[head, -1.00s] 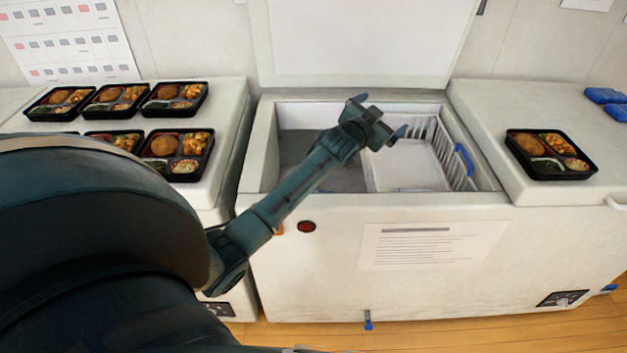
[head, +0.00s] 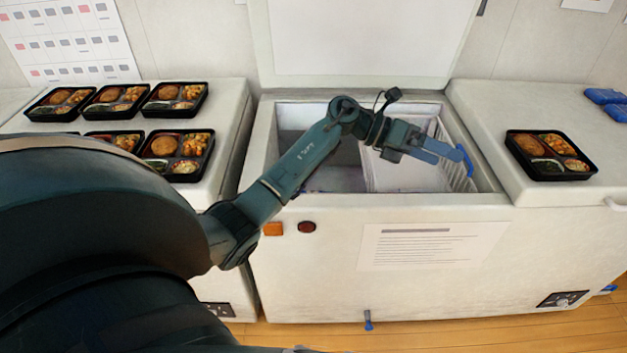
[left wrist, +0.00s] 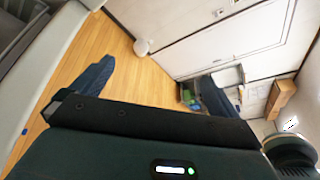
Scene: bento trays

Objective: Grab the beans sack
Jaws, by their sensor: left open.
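I cannot make out a beans sack in either view. My left gripper (head: 438,153) is over the right part of the open chest freezer (head: 440,200), pointing right. Its fingers appear in front of the white wire basket (head: 455,170), close to the basket's blue handle (head: 468,161); whether they touch it I cannot tell. In the left wrist view the two fingers of this gripper (left wrist: 158,72) are spread wide with nothing between them. My arm hides part of the freezer's inside. My right gripper is not in view.
Several filled bento trays (head: 174,98) stand on the left freezer. One bento tray (head: 590,166) and blue packs (head: 604,96) lie on the right freezer. The raised lid (head: 360,40) stands behind. In the left wrist view, wooden floor (left wrist: 120,40) is open.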

